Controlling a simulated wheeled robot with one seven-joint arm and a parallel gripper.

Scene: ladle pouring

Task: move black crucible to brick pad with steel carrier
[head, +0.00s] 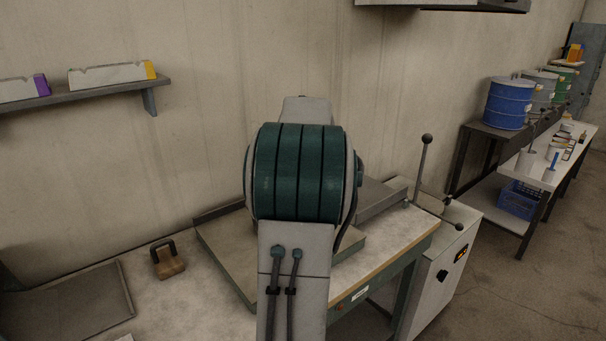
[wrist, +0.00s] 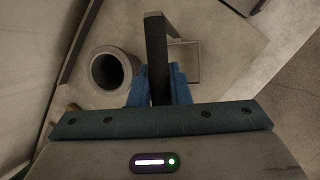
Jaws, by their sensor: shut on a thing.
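In the wrist view, my gripper (wrist: 158,88) has its blue fingers shut on a dark upright bar, which I take to be the handle of the steel carrier (wrist: 156,48). A thin rectangular frame shows just right of the bar; I cannot tell whether it belongs to the carrier. The crucible (wrist: 106,72), a dark grey round pot with an open top, stands left of the bar, apart from it. In the head view my own arm hides the gripper, carrier and crucible. I cannot make out the brick pad for sure in either view.
A brown block with a black handle (head: 168,261) lies on the pale tabletop (head: 190,300). A dark flat tray (head: 75,305) is at the left. A grey cabinet with a lever (head: 440,255) stands right of the table. A wall shelf (head: 90,94) is at upper left.

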